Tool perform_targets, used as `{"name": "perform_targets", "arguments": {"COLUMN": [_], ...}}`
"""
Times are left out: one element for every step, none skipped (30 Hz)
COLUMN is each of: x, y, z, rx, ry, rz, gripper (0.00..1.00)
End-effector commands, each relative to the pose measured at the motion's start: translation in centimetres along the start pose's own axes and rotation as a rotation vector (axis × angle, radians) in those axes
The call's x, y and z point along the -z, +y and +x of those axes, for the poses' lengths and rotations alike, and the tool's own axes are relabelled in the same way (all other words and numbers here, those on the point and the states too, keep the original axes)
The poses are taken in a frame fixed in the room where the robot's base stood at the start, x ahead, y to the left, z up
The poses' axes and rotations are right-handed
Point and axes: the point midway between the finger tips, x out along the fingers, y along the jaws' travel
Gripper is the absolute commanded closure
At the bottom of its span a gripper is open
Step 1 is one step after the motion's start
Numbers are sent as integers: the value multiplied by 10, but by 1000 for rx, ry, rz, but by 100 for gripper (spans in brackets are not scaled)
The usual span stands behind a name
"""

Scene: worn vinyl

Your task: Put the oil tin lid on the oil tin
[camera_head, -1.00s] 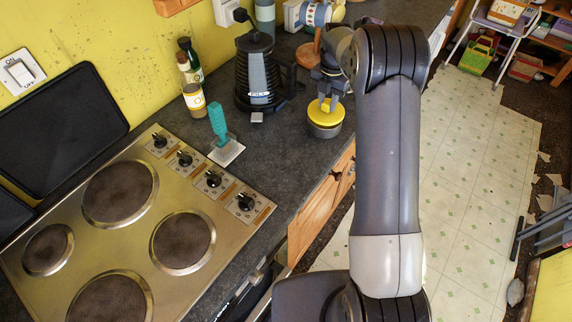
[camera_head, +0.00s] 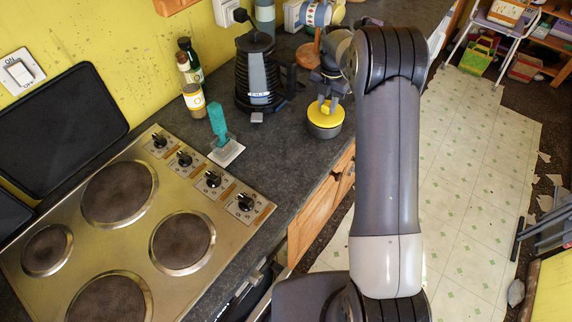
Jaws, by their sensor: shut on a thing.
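The oil tin lid (camera_head: 324,113) is a yellow disc on top of the round grey oil tin (camera_head: 324,131), near the counter's front edge. My gripper (camera_head: 327,106) points down from above and is shut on the lid near its middle. The lid looks level and appears to rest on the tin's rim. I cannot tell from this view whether it is fully seated. The fingertips are small and partly hidden by the wrist.
A dark kettle (camera_head: 260,75) stands left of the tin, its handle near my wrist. A teal-handled scraper (camera_head: 219,130), bottles (camera_head: 189,68) and a hob (camera_head: 140,225) lie further left.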

Motion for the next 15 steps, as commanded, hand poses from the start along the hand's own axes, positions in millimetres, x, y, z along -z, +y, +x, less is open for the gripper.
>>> {"name": "perform_targets", "arguments": {"x": [0,0,0,0,0,0,0,0,0,0,0,0,0,0,0], "y": [0,0,0,0,0,0,0,0,0,0,0,0,0,0,0], "z": [0,0,0,0,1,1,2,2,3,4,4,5,6,6,7], "rx": [0,0,0,0,0,0,0,0,0,0,0,0,0,0,0], "ry": [0,0,0,0,0,0,0,0,0,0,0,0,0,0,0], "rz": [0,0,0,0,0,0,0,0,0,0,0,0,0,0,0], "gripper": [100,100,100,100,100,100,100,100,100,100,100,100,100,100,100]}}
